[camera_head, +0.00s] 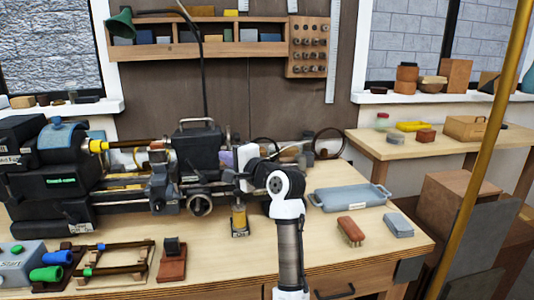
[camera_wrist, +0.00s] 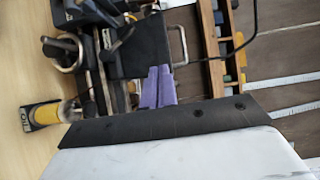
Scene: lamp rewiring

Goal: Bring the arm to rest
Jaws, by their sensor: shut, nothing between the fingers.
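My gripper (camera_head: 225,158) shows in the head view at the end of my white and black arm, above the back of the workbench (camera_head: 330,255). The white hand points left, toward the lathe (camera_head: 75,175). In the wrist view the two purple fingers of my gripper (camera_wrist: 159,74) lie side by side, shut and empty. Behind them in that view are the dark lathe parts and its metal handle. I cannot tell the exact gap between the fingers and the lathe. My forearm rises from the front of the bench and hides part of its top.
A yellow oil bottle (camera_head: 239,218) stands just left of my arm. A blue-grey tray (camera_head: 349,197), a brown brush (camera_head: 351,231) and a grey block (camera_head: 398,224) lie to the right. A brass pole (camera_head: 484,150) stands at the right. The bench's front right is fairly clear.

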